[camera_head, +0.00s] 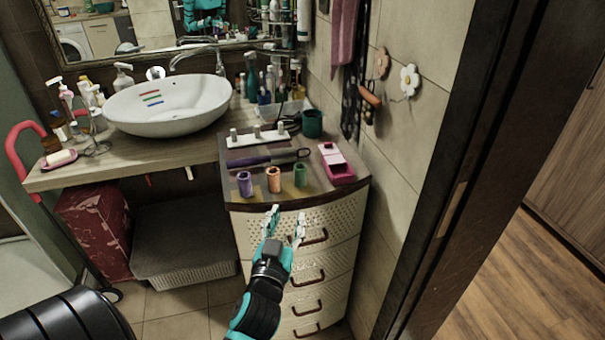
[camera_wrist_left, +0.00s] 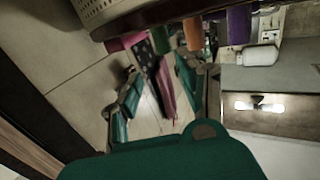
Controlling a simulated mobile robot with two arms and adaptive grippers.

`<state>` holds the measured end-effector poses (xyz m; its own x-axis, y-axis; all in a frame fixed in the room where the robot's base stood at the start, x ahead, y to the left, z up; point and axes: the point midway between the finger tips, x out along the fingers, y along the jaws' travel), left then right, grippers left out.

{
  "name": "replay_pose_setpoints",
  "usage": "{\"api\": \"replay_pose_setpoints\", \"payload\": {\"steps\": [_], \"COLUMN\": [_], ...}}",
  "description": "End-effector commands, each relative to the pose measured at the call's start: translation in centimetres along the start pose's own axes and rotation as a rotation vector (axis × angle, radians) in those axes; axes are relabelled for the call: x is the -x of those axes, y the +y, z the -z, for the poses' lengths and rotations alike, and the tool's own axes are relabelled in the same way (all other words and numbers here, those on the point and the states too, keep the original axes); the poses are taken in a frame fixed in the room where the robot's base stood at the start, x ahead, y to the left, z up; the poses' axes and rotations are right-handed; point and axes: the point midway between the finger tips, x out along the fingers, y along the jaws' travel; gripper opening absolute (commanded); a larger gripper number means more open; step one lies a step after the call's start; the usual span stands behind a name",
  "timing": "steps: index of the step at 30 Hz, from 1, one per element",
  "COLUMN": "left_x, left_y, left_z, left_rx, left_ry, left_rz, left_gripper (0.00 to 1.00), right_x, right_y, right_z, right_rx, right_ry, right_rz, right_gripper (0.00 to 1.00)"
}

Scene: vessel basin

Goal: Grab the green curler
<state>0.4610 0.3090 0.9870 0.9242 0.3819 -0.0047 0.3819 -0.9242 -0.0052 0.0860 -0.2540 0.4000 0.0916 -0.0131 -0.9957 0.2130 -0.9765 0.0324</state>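The green curler (camera_head: 300,174) stands upright near the front edge of the drawer cabinet's top, at the right end of a row of three. The orange curler (camera_head: 274,179) stands in the middle and the purple curler (camera_head: 245,184) at the left. My left gripper (camera_head: 286,222) is open and empty, in front of the cabinet and below the curlers, touching none of them. In the left wrist view, which is turned upside down, its fingers (camera_wrist_left: 155,95) are spread, and the orange curler (camera_wrist_left: 193,33) and purple curler (camera_wrist_left: 238,25) show at the top. My right gripper is not seen.
A pink box (camera_head: 337,163) stands right of the green curler. A dark brush-like tool (camera_head: 265,159) lies behind the row, before a white tray (camera_head: 256,137). A dark green cup (camera_head: 312,124) stands further back. A tiled wall (camera_head: 410,130) bounds the right side.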

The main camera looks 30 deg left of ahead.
Motion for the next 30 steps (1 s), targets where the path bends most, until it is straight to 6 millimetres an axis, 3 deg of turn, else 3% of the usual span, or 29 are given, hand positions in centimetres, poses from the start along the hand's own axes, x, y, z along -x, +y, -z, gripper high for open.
{"api": "replay_pose_setpoints", "payload": {"steps": [6,9,15,23,30], "left_x": [-4.0,-6.3,-10.2,-12.2,-15.6], "left_y": [-0.1,-0.1,-0.1,-0.1,0.0], "left_z": [0.9,0.9,0.8,0.6,0.8], "left_rx": [-0.001,-0.002,0.000,0.000,0.000], "left_ry": [0.010,0.010,0.008,0.007,0.007], "left_rz": [0.002,0.002,0.002,0.002,0.002], "left_gripper": [0.40,0.40,0.40,0.40,0.40], "right_x": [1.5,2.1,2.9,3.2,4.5], "right_y": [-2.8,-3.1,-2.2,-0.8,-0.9], "right_z": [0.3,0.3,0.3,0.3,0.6], "right_rx": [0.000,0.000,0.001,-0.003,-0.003], "right_ry": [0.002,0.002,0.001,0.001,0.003], "right_rz": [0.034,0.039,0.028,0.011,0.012], "right_gripper": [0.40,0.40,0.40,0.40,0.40]}}
